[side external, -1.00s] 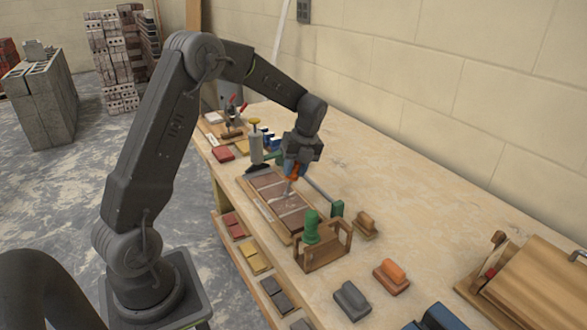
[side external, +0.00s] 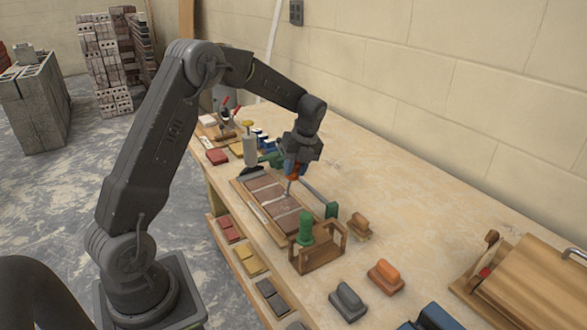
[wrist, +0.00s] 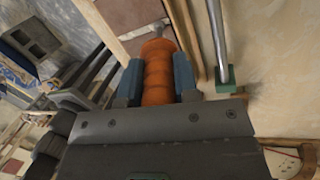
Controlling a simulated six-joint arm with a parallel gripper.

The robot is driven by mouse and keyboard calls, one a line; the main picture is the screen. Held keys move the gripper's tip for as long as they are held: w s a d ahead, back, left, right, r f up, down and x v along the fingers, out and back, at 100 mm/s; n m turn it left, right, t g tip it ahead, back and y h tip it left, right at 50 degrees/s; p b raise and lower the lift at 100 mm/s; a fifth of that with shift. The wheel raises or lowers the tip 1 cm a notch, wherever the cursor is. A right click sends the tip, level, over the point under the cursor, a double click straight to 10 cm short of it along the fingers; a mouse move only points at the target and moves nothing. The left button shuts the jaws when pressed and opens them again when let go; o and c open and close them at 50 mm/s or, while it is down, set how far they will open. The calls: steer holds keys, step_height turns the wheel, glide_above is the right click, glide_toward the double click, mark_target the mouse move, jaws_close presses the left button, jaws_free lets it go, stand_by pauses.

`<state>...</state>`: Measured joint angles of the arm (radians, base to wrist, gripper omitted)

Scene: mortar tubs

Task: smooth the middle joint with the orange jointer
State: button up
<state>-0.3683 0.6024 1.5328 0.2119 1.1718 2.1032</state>
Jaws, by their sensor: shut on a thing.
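My gripper (side external: 292,170) is shut on the orange handle of the jointer (wrist: 158,75). In the wrist view my gripper (wrist: 157,80) has one blue-grey finger on each side of the handle. The jointer's metal tip points down at the brick panel (side external: 246,197), a framed board of reddish-brown bricks with pale mortar joints. The tip is over the panel's far side, near its far edge. I cannot tell if it touches a joint, or exactly which one. In the wrist view the handle and gripper hide much of the panel.
A metal bar with a green end block (side external: 331,210) runs along the panel's far side. A wooden rack with a green-handled tool (side external: 305,228) stands at its near end. Orange (side external: 385,277) and grey (side external: 347,302) floats lie to the right. The bench toward the wall is clear.

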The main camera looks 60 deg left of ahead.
steer(key=shift+w+r, duration=0.1)
steer(key=shift+w, duration=0.4)
steer(key=shift+s, duration=0.2)
steer(key=shift+s, duration=0.55)
steer(key=shift+s, duration=0.2)
steer(key=shift+s+f, duration=0.2)
steer(key=shift+s, duration=0.4)
steer(key=shift+s, duration=0.15)
steer(key=shift+s, duration=0.6)
steer(key=shift+s, duration=0.15)
